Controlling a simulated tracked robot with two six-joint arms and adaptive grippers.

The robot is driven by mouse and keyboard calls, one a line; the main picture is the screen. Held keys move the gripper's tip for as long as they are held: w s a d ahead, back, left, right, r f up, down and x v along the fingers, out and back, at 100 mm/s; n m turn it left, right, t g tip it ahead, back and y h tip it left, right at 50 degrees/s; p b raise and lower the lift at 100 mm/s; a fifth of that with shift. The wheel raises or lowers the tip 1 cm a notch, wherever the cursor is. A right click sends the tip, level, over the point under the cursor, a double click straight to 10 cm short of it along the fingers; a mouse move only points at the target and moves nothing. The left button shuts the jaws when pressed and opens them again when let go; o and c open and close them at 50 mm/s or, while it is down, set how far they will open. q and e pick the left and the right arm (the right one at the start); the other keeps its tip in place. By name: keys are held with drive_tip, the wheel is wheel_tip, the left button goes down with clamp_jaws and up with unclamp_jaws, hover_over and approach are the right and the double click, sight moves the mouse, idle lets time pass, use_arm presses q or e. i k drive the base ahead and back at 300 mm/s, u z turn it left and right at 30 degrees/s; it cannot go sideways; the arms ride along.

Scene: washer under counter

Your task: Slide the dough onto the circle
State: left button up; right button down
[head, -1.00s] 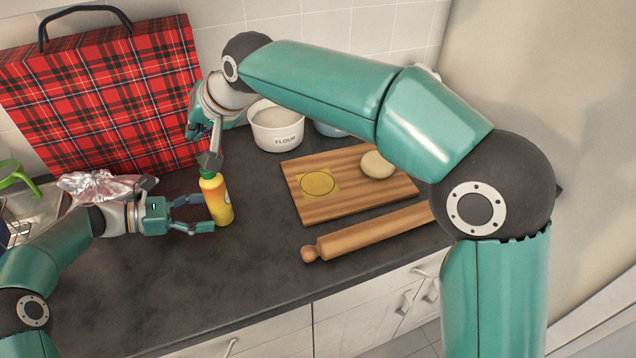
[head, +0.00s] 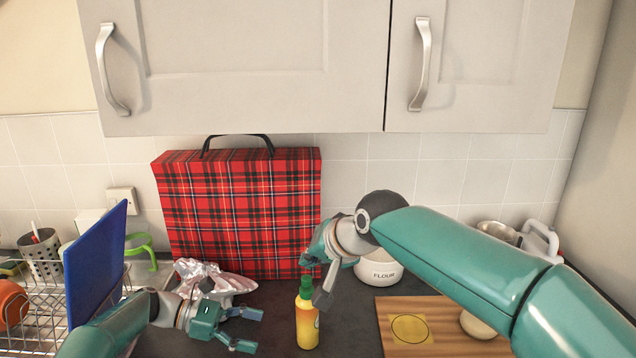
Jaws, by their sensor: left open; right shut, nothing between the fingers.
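The pale round dough (head: 478,325) lies on the right part of the wooden board (head: 446,309), partly hidden by my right arm. The dark-outlined circle on a yellow patch (head: 410,328) is on the board, left of the dough with a gap between them. My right gripper (head: 321,292) is shut and empty, pointing down beside the top of a yellow bottle (head: 307,322) with a green cap; I cannot tell if it touches. My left gripper (head: 247,330) is open and empty, left of the bottle, its fingers pointing toward it.
A white flour pot (head: 377,272) stands behind the board, partly hidden by my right arm. A red tartan case (head: 240,210) stands against the wall. Crumpled foil (head: 213,280) and a dish rack with a blue board (head: 95,262) are at left. Cupboards hang above.

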sight(471, 325)
drive_tip(key=k, duration=0.9)
drive_tip(key=u, duration=0.05)
